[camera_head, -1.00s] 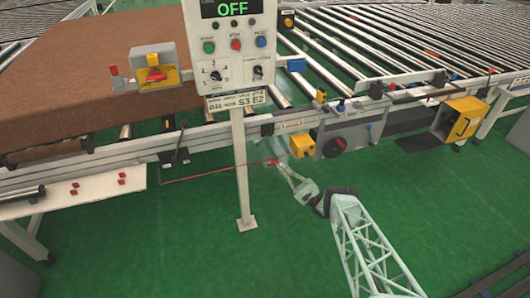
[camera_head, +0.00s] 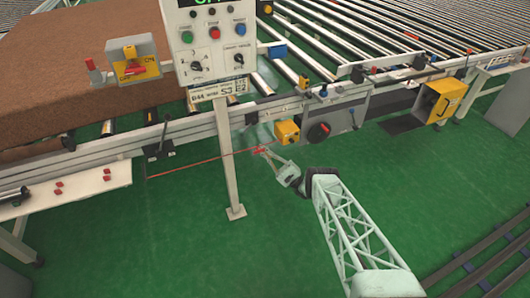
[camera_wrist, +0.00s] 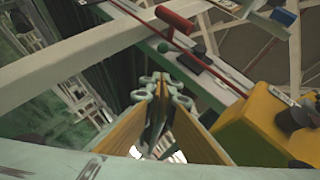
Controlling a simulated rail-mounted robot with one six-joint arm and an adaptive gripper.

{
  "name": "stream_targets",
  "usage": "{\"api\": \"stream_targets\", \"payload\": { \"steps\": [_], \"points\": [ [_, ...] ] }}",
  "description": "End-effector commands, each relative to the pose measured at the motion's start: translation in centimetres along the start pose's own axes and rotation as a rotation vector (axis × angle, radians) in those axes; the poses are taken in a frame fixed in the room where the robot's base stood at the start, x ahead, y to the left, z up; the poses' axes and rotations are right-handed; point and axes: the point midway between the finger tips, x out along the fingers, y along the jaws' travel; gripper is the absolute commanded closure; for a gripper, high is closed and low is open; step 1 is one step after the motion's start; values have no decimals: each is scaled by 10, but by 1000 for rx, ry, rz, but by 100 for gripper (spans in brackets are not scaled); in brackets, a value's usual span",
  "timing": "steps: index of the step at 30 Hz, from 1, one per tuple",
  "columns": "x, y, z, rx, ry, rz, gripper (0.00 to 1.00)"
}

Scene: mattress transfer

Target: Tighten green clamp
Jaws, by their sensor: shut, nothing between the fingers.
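My gripper (camera_head: 263,152) is low beside the front rail of the conveyor, below and left of a small yellow box (camera_head: 287,132). Its fingers are shut and empty; in the wrist view the closed gripper (camera_wrist: 163,88) shows two yellow-sided fingers meeting at grey pivots. I cannot tell whether the green piece is the green clamp. No clear green clamp shows in the head view. The fingers look apart from the green piece, though their depth is hard to judge.
A white control panel (camera_head: 211,50) on a post (camera_head: 229,165) stands left of my gripper. A brown mattress (camera_head: 60,80) lies on the conveyor. A grey box with a black knob (camera_head: 319,131) is at right. In the wrist view a yellow box (camera_wrist: 245,130) is close at right.

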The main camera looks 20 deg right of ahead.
Motion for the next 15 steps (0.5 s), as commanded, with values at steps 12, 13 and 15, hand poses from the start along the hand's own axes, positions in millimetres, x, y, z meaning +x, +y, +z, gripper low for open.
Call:
{"api": "stream_targets", "payload": {
  "steps": [12,13,15],
  "points": [
    [57,0,0,1,-2,1,100],
    [61,0,0,1,-2,1,100],
    [67,0,2,1,0,0,100]
  ]
}}
